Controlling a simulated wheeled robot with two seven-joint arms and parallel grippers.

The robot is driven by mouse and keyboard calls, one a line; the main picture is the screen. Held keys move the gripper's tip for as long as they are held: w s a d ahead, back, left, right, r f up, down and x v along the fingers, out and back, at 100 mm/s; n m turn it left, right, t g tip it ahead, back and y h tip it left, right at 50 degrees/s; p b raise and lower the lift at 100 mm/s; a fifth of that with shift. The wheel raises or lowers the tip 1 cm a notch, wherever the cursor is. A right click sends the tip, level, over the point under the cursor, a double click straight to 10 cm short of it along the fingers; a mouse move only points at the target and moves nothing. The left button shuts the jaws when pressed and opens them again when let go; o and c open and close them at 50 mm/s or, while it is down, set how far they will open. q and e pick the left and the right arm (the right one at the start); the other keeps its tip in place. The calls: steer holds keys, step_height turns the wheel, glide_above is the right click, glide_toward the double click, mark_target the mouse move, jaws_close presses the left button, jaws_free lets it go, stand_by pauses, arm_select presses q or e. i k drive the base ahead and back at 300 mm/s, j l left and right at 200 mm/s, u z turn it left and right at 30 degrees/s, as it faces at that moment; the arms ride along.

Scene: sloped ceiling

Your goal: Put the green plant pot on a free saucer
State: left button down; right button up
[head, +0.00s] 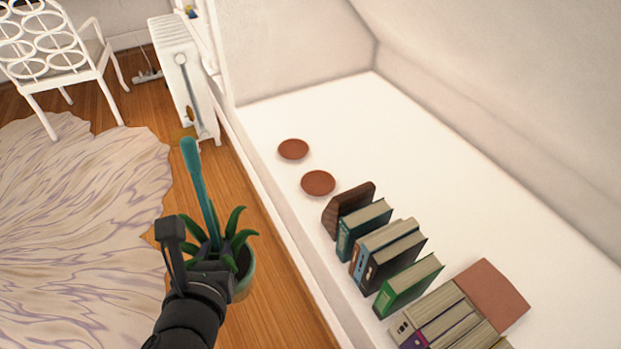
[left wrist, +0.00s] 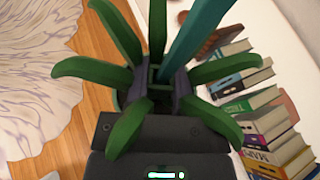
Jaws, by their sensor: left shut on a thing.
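The green plant pot (head: 245,279) holds a spiky plant with green leaves, and a teal stake-like piece (head: 197,185) rises from it. My left gripper (head: 207,262) is shut on the pot near its rim and holds it over the wooden floor, left of the white ledge. In the left wrist view the leaves (left wrist: 84,67) hide most of the pot and the grip. Two round terracotta saucers, a farther one (head: 293,149) and a nearer one (head: 318,184), lie empty on the ledge, ahead and to the right of the pot. My right gripper is not in view.
A row of several books (head: 390,250) with a dark brown end block (head: 347,208) stands on the white ledge (head: 420,170), close to the nearer saucer. The sloped wall rises behind. A white radiator (head: 180,70) stands beyond the ledge's left edge.

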mark_target(318, 185)
steer(key=i+j+z, duration=0.8)
steer(key=j+z, duration=0.2)
steer(key=i+j+z, duration=0.15)
steer(key=j+z, duration=0.2)
steer(key=j, duration=0.15)
